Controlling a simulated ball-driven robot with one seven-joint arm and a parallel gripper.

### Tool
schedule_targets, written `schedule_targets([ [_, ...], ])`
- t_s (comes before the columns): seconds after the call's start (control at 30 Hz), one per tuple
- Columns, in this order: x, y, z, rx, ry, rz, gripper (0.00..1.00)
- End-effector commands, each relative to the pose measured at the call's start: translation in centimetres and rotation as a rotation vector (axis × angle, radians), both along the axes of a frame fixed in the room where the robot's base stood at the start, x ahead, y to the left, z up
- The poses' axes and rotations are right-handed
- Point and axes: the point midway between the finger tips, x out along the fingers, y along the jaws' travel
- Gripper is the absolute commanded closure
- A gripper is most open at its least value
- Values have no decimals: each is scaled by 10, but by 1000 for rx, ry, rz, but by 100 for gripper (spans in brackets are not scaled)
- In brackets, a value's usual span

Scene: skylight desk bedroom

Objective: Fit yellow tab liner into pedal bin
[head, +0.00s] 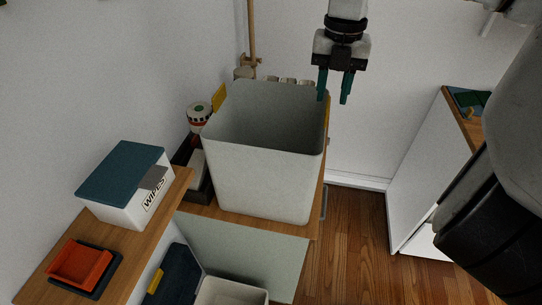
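The liner (262,175), a large pale grey open box with yellow tabs, stands upright on a wooden-topped cabinet. One yellow tab (219,97) shows at its left rim; another (328,111) shows at its right side. My gripper (333,98) points down with two teal fingers apart and nothing between them. It is by the liner's back right corner, above the right tab; I cannot tell whether it touches. What looks like the pedal bin (252,292) is at the bottom edge, pale and partly cut off, with a dark raised lid (177,267) bearing a yellow patch.
A wipes box (118,207) with a teal lid and an orange tray (80,263) on a dark base sit on the left wooden top. A red-white-black canister (198,117) stands behind the liner's left. A white cabinet (428,185) is right. The wooden floor (350,250) between is clear.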

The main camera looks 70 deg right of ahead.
Motion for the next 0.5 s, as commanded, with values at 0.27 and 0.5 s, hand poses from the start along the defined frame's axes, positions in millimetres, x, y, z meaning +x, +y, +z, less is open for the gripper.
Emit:
schedule_targets([
  [0.27,4,2,-36,4,0,2,63],
  [0.5,4,1,-44,2,-1,2,63],
])
